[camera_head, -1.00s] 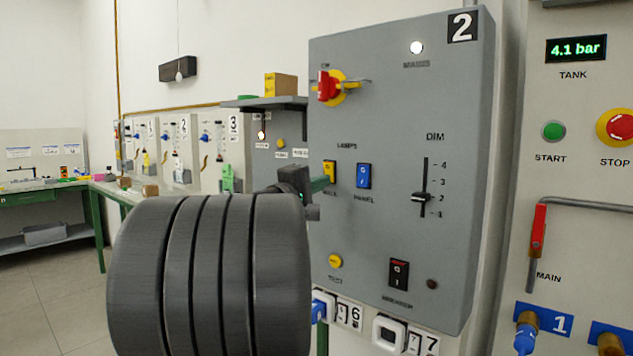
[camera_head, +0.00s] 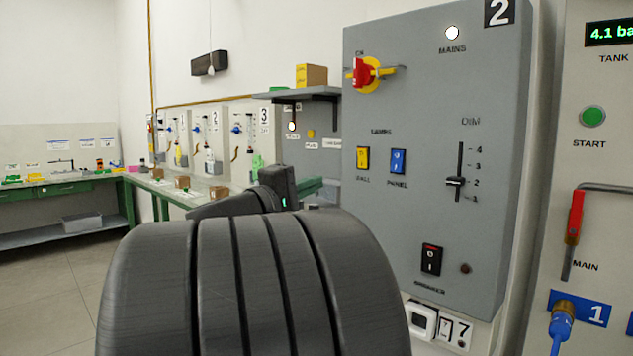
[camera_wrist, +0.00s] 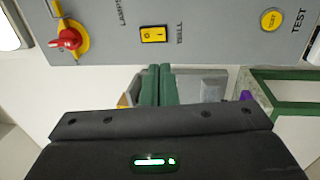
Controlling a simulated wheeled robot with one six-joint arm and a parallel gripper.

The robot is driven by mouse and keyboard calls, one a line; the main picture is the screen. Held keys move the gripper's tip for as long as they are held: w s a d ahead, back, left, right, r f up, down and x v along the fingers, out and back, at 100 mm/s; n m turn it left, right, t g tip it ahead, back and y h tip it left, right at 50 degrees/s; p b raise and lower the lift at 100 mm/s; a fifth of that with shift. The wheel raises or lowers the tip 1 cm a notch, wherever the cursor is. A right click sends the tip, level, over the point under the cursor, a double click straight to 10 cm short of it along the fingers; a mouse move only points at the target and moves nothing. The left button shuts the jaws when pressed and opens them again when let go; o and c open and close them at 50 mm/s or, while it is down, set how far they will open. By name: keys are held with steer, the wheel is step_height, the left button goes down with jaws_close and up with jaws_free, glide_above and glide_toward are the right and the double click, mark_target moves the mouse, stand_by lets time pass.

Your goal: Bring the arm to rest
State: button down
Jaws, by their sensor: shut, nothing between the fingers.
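My gripper (camera_wrist: 159,72) shows in the wrist view with its two green fingers together and nothing between them. In the head view its green fingers (camera_head: 309,187) are partly hidden behind my dark wrist, left of the grey panel. My arm's large dark rounded link fills the lower middle of the head view. The grey panel numbered 2 (camera_head: 425,110) stands at the right of my gripper. In the wrist view the panel (camera_wrist: 215,35) runs across the top, beyond the fingertips. I cannot tell the exact gap between fingers and panel.
The panel carries a red and yellow rotary switch (camera_head: 364,73), a yellow rocker (camera_head: 363,158), a blue rocker (camera_head: 398,161) and a slider (camera_head: 455,181). A shelf with a yellow box (camera_head: 311,75) juts out left of it. A green-legged bench (camera_head: 129,203) stands further left. Floor (camera_head: 50,300) at left is clear.

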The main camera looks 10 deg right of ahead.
mark_target(362, 166)
steer(key=shift+s+a, duration=0.1)
stand_by(0.4)
steer(key=p+x, duration=0.2)
steer(key=x, duration=1.2)
steer(key=shift+f, duration=0.2)
steer(key=shift+s, duration=0.1)
